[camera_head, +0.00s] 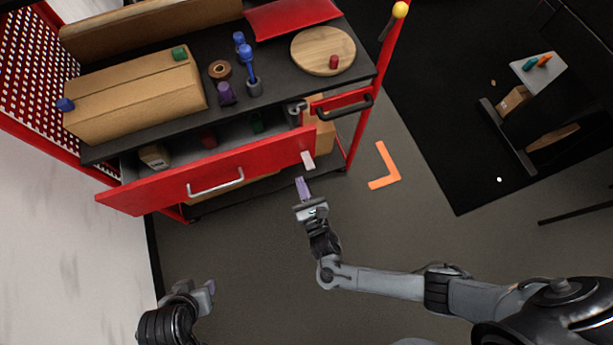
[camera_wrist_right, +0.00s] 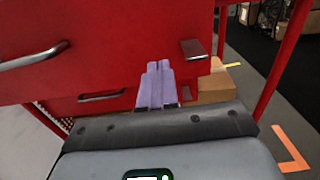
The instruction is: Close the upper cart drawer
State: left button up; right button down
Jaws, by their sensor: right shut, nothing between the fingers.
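The upper cart drawer is pulled out, and its red front (camera_head: 255,162) with a silver handle (camera_head: 215,184) stands away from the cart. Small items lie inside it. In the right wrist view the red drawer front (camera_wrist_right: 120,35) fills the upper left, with part of the handle (camera_wrist_right: 35,56). My right gripper (camera_head: 302,186) is just below the drawer front's right end, fingers shut and empty. Its lilac fingers (camera_wrist_right: 157,85) point at the red front; I cannot tell whether they touch. My left gripper (camera_head: 209,288) is low at the left, away from the cart, its jaws unclear.
The dark cart top (camera_head: 285,95) holds a cardboard box (camera_head: 135,97), a round wooden board (camera_head: 323,50) and small tools. A pale tab (camera_head: 308,160) sits at the drawer front's right end. An orange floor mark (camera_head: 386,168) lies right. The floor before the cart is clear.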

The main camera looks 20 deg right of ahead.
aim_at(290, 156)
pick_arm(q)
notch_tip(290, 156, down, 2)
jog(key=shift+a+f+b, duration=0.1)
jog(key=shift+a+b, duration=0.05)
jog(key=shift+b, duration=0.75)
pick_arm(e)
jog(key=w, duration=0.7)
jog(key=shift+w+d, duration=0.2)
jog(key=shift+w, duration=0.15)
